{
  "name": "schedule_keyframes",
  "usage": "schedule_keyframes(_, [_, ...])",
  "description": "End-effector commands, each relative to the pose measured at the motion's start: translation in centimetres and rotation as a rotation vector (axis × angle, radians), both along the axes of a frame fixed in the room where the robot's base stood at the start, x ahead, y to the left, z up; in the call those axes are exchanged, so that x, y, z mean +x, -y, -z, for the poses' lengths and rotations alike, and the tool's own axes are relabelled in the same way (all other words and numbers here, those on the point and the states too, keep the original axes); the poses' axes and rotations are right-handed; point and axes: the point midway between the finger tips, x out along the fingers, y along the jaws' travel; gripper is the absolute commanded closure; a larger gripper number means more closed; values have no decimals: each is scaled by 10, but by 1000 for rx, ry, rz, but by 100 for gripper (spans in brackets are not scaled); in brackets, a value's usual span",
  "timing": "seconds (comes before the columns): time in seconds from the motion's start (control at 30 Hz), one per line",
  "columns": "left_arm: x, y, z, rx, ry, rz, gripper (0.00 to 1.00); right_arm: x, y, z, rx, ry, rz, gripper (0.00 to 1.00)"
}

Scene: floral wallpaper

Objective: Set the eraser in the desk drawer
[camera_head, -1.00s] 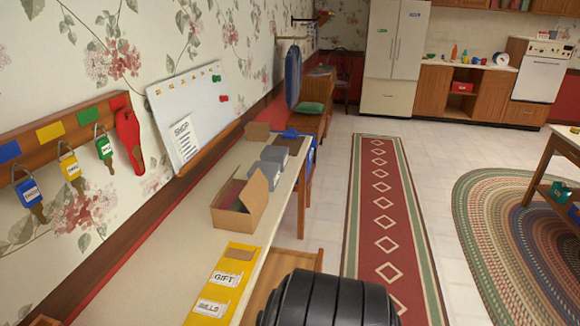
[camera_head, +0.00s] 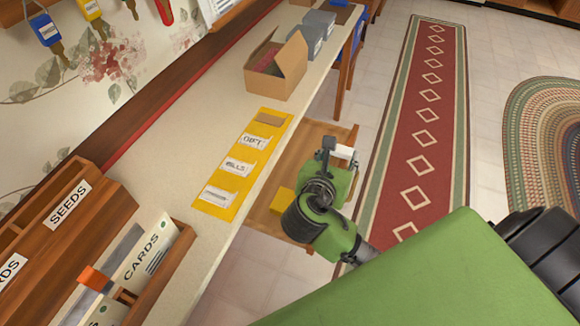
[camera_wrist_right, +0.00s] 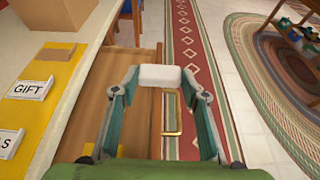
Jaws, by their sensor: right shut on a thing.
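My right gripper (camera_head: 334,156) is shut on a white block-shaped eraser (camera_head: 345,152). In the right wrist view the eraser (camera_wrist_right: 160,77) sits crosswise between the two fingertips (camera_wrist_right: 160,82). The desk drawer (camera_head: 318,132) is pulled out from the desk's right side, with its wooden inside showing. The gripper and eraser are over the drawer's outer part, near its front; their height above it is hard to tell. In the wrist view the drawer (camera_wrist_right: 140,110) lies below, with a brass handle (camera_wrist_right: 172,114) at its front. My left gripper is not in view.
A yellow item (camera_head: 282,199) is in the drawer, partly hidden by my arm. On the desk (camera_head: 170,165) are a yellow labelled organizer (camera_head: 262,130), an open cardboard box (camera_head: 285,80), grey boxes (camera_head: 318,28) and wooden card holders (camera_head: 60,225).

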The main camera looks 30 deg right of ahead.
Motion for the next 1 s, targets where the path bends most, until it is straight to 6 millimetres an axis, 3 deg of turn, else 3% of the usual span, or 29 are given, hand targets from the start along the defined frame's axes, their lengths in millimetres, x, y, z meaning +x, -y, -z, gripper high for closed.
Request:
schedule_keyframes(0.17, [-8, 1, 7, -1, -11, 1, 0, 10, 18, 13, 6, 5, -1, 74])
schedule_keyframes(0.53, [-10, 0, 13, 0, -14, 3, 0, 95, 20, 50, 9, 6, 1, 74])
schedule_keyframes(0.7, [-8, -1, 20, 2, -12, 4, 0, 120, 20, 84, 8, 3, -1, 74])
schedule_keyframes(1.0, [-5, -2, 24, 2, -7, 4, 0, 139, 20, 106, 8, 5, -2, 74])
